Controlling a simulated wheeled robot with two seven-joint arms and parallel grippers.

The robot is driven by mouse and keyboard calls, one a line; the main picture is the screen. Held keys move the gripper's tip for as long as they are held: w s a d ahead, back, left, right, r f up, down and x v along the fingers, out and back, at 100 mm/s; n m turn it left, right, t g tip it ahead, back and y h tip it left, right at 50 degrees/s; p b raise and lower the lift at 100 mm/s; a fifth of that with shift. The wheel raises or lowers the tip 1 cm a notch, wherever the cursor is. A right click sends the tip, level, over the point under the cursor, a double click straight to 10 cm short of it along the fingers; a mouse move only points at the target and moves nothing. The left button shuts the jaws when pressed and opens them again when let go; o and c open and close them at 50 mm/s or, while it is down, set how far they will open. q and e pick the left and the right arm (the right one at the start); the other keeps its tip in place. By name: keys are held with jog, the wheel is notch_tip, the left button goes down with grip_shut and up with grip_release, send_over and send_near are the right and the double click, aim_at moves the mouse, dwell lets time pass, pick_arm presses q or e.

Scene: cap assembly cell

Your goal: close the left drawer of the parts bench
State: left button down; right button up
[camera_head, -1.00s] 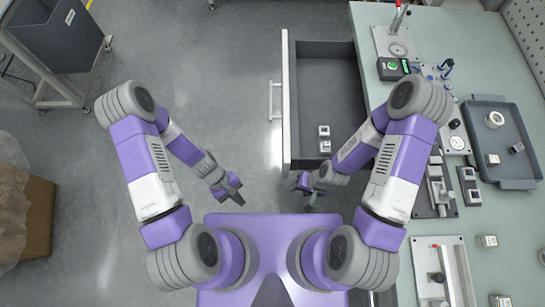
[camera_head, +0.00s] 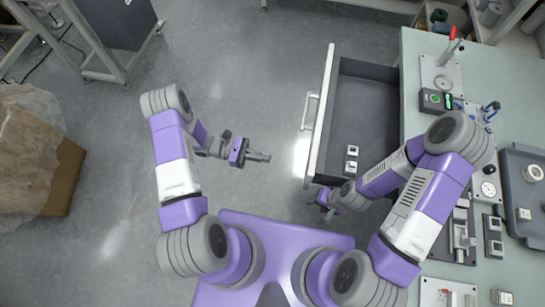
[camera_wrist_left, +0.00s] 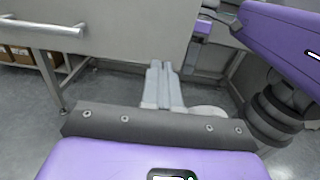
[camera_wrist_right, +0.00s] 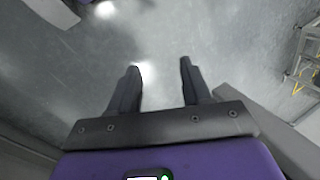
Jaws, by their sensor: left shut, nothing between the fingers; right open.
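The left drawer (camera_head: 352,110) of the parts bench (camera_head: 415,60) is pulled out, with its light front panel (camera_head: 322,115) and bar handle (camera_head: 309,111) facing left. Small grey parts (camera_head: 351,159) lie in its near end. In the left wrist view the front panel (camera_wrist_left: 130,40) and the handle (camera_wrist_left: 45,28) are close ahead. My left gripper (camera_head: 268,157) is shut and empty, left of the drawer front and apart from it, pointing toward it. My right gripper (camera_head: 328,212) is near the drawer's near front corner; the right wrist view shows its open fingers (camera_wrist_right: 157,85) over bare floor.
The bench top carries a red-handled press (camera_head: 447,50), a green-button box (camera_head: 436,99) and a dark tray (camera_head: 525,170) on the right. A wrapped carton (camera_head: 45,160) and a grey bin (camera_head: 115,22) stand at left. The floor left of the drawer is clear.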

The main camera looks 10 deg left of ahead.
pick_arm(q)
jog(key=d, duration=1.2)
jog(key=shift+b, duration=0.45)
pick_arm(e)
jog(key=shift+f, duration=0.45)
pick_arm(q)
jog(key=shift+d, duration=0.15)
